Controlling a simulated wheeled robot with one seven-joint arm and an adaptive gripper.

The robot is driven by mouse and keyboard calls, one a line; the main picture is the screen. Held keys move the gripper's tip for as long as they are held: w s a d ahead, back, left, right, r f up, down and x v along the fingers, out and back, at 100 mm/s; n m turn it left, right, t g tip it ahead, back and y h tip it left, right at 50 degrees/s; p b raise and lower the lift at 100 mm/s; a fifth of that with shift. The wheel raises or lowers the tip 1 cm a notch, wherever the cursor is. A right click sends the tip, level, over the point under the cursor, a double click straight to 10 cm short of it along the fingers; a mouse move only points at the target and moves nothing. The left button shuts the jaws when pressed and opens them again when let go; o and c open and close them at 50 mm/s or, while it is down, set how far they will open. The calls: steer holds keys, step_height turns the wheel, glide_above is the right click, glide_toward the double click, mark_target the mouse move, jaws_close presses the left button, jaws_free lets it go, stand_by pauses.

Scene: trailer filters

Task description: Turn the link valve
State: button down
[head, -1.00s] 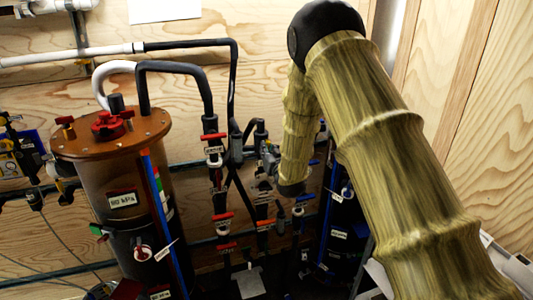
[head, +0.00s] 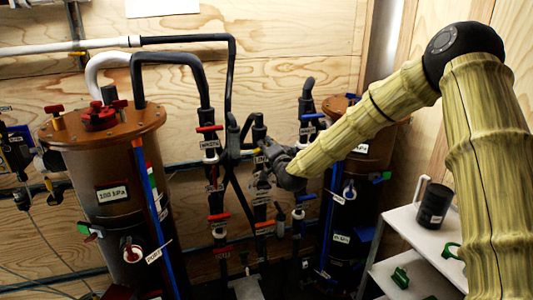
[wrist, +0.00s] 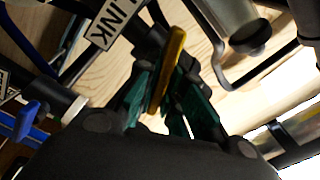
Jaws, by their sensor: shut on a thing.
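The link valve's yellow handle (wrist: 168,68) stands between the two green-padded fingers of my gripper (wrist: 165,90) in the wrist view. The gripper is shut on it. A white LINK label (wrist: 117,20) shows just up and left of the handle. In the head view, my gripper (head: 280,163) is at the pipework between the two tanks, reaching in from the right. A small yellow end of the handle (head: 251,151) shows to its left. The gripper hides most of the valve there.
A large brown tank (head: 95,165) labelled 100 kPa stands left, and a second tank (head: 372,160) stands right behind my arm. Red-handled valves (head: 209,129) and a blue-handled valve (head: 306,198) crowd close around. A white shelf (head: 405,222) holds a black can (head: 434,205).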

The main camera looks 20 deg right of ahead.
steer(key=m+b, duration=0.1)
steer(key=m, duration=0.1)
steer(key=m+b, duration=0.2)
steer(key=shift+d+f, duration=0.15)
steer(key=shift+f, duration=0.25)
steer(key=shift+m+b, duration=0.6)
steer(key=shift+b, duration=0.2)
steer(key=shift+r, duration=0.15)
steer(key=c, duration=1.5)
jaws_free()
steer(key=shift+s, duration=0.1)
steer(key=s, duration=1.1)
steer(key=shift+s+d, duration=0.25)
steer(key=shift+s, duration=0.15)
